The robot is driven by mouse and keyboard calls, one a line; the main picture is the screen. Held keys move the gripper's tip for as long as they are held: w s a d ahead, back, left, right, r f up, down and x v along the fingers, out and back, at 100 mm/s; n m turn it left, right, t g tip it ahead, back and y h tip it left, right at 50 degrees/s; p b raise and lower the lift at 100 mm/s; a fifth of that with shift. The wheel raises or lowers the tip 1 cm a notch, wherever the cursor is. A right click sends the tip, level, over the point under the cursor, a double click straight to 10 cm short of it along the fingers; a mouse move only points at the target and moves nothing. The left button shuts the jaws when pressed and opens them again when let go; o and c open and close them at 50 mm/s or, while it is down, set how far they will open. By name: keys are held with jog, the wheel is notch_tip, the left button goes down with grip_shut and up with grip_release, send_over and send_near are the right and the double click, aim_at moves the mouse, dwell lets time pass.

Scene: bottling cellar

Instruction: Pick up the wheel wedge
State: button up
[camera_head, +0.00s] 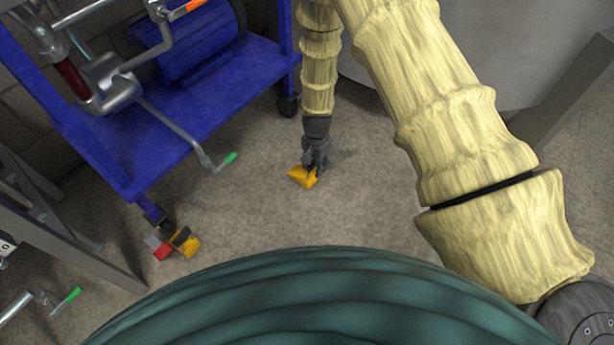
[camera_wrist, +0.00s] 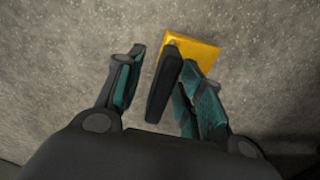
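A yellow wheel wedge (camera_head: 301,177) rests on the concrete floor right below my gripper (camera_head: 316,164). In the wrist view the yellow wedge (camera_wrist: 196,52) lies beyond the fingertips. Its black bar-like part stands between the two fingers of my gripper (camera_wrist: 155,88). A gap shows between the left finger and the bar. The right finger is close to the bar; whether it touches cannot be told. The fingers are open. A second yellow piece with a black part (camera_head: 187,243) lies on the floor at the lower left, by the blue cart's front wheel.
A blue cart (camera_head: 190,112) on casters, bearing a blue motor-like drum and pipes, stands at the upper left. A red piece (camera_head: 162,252) lies beside the second yellow piece. A grey metal frame (camera_head: 75,240) is at the left. Floor right of my gripper is clear.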

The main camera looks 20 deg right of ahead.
jog(key=shift+c, duration=0.5)
grip_shut()
jog(key=shift+r, duration=0.15)
